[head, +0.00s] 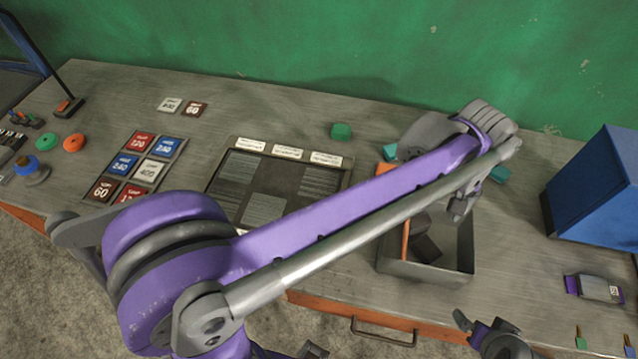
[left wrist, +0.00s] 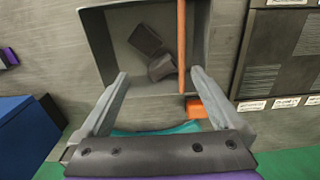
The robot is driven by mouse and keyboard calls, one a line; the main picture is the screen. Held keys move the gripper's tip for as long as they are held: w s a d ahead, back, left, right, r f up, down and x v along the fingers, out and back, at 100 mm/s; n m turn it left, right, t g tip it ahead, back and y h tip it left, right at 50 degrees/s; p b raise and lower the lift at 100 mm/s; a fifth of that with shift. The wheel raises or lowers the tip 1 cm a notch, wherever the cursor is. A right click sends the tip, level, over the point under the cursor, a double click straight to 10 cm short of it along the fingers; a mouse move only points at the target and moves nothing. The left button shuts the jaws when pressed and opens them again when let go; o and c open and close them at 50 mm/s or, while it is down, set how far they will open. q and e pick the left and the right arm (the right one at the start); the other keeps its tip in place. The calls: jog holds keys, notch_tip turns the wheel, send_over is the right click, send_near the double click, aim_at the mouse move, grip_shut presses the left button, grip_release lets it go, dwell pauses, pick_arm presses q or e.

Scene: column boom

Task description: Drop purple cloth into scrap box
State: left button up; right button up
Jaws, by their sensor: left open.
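The scrap box is a grey open-topped box (head: 468,245) on the bench, right of centre; its wall shows in the left wrist view (left wrist: 95,45). Dark grey blocks (left wrist: 148,40) and a long orange strip (left wrist: 182,45) are in or across it. My left gripper (head: 459,208) is open over the box's back side, and its fingers (left wrist: 158,72) have nothing between them. I cannot make out a purple cloth in either view; my purple arm hides part of the bench. A dark gripper, apparently my right one (head: 490,335), is at the bottom edge; its jaws are unclear.
A teal piece (head: 500,173) and an orange block (head: 385,168) lie behind the box. A blue cabinet (head: 600,190) stands at the right, with a grey-and-purple block (head: 595,289) in front. A dark panel (head: 225,170) and coloured tiles (head: 140,165) lie left.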

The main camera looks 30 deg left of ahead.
pick_arm(q)
notch_tip(320, 180, up, 10)
jog(key=shift+r+p, duration=0.2)
jog(key=shift+p, duration=0.1)
dwell(0.4)
jog(key=s+a+f+m+t, duration=0.3)
jog(key=s+a+f+t, duration=0.2)
jog(key=s+a+f, duration=0.9)
jog(key=a+f, duration=0.3)
jog(key=shift+s+a+f+m+t, duration=0.15)
jog(key=shift+a+f+m+t, duration=0.15)
jog(key=shift+a+f+t, duration=0.1)
jog(key=shift+r, duration=0.1)
dwell(0.7)
